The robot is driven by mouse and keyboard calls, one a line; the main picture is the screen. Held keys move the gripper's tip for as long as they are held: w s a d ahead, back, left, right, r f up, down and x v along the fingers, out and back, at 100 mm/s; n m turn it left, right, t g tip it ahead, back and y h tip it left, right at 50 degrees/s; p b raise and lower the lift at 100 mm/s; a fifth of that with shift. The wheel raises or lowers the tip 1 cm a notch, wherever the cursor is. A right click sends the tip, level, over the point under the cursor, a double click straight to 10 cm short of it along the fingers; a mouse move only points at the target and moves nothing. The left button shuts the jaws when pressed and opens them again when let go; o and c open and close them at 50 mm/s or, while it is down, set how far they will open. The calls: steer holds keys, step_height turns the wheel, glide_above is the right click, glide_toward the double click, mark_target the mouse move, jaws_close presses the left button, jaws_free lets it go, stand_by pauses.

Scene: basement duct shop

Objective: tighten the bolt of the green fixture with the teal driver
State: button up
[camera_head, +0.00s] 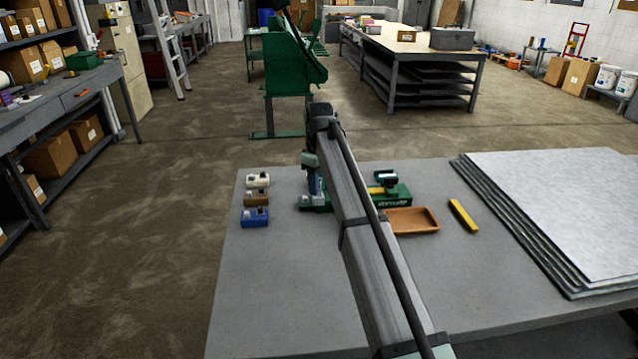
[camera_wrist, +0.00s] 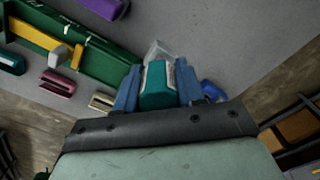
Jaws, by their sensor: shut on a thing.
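My gripper (camera_wrist: 158,92) shows in the wrist view with its blue fingers shut on the teal driver (camera_wrist: 158,82), whose handle has a pale label. The driver's lower end is hidden from this view. In the head view my gripper (camera_head: 314,188) points down over the left end of the green fixture (camera_head: 393,200). My arm hides the fixture's middle.
White (camera_head: 257,181), brown (camera_head: 256,199) and blue (camera_head: 254,217) blocks stand left on the grey table (camera_head: 290,290). Right of the fixture are an orange-brown tray (camera_head: 412,222), a yellow bar-shaped object (camera_head: 463,215) and stacked metal sheets (camera_head: 565,205). The front left of the table is clear.

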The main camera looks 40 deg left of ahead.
steer(key=w+a, duration=0.6)
steer(key=a, duration=0.5)
glide_above(305, 197)
steer(key=shift+f, duration=2.7)
steer(key=shift+f, duration=0.95)
steer(key=shift+m, duration=1.7)
